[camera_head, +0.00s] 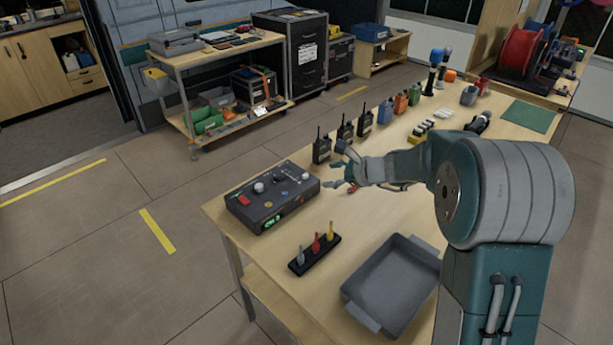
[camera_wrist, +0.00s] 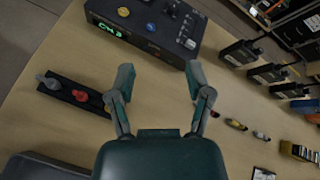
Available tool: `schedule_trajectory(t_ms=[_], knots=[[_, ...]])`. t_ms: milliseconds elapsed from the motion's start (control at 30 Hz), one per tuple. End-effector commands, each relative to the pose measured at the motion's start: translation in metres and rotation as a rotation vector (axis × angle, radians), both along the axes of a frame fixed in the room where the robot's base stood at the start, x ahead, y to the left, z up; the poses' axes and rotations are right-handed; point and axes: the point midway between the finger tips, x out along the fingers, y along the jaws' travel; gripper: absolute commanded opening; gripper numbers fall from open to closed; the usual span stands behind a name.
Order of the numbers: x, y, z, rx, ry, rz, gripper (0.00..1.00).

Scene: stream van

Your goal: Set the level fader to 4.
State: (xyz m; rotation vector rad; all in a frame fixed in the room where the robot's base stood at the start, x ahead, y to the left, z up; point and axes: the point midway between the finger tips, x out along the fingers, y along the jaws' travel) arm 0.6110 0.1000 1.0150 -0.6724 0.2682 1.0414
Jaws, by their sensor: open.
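A dark control box (camera_head: 272,198) sits on the near left corner of the wooden table. Its top carries a red button (camera_head: 243,200), a pale round knob (camera_head: 258,187) and smaller controls. Its front has a green lit display (camera_head: 271,221), which seems to read "CH 3" in the wrist view (camera_wrist: 109,27). My gripper (camera_head: 341,172) is open and empty, above the table to the right of the box. In the wrist view my gripper (camera_wrist: 160,76) shows spread fingers, with the box (camera_wrist: 150,22) beyond them.
A black rack (camera_head: 314,255) with grey, red and yellow upright pieces stands in front of the box. A grey tray (camera_head: 393,287) lies at the near edge. Several radios, including a black one (camera_head: 321,146), line the far edge.

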Motion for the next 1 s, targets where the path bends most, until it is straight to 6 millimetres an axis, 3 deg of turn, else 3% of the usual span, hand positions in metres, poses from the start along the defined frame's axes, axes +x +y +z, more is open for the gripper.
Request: schedule_trajectory(t_ms=[100, 300, 567, 1000], knots=[[0.035, -0.007, -0.037, 0.137, 0.092, -0.134, 0.66], [0.074, -0.020, -0.083, 0.319, 0.202, -0.319, 0.66], [0.090, -0.019, -0.100, 0.374, 0.233, -0.375, 0.66], [0.139, 0.032, -0.130, 0.371, 0.230, -0.372, 0.66]])
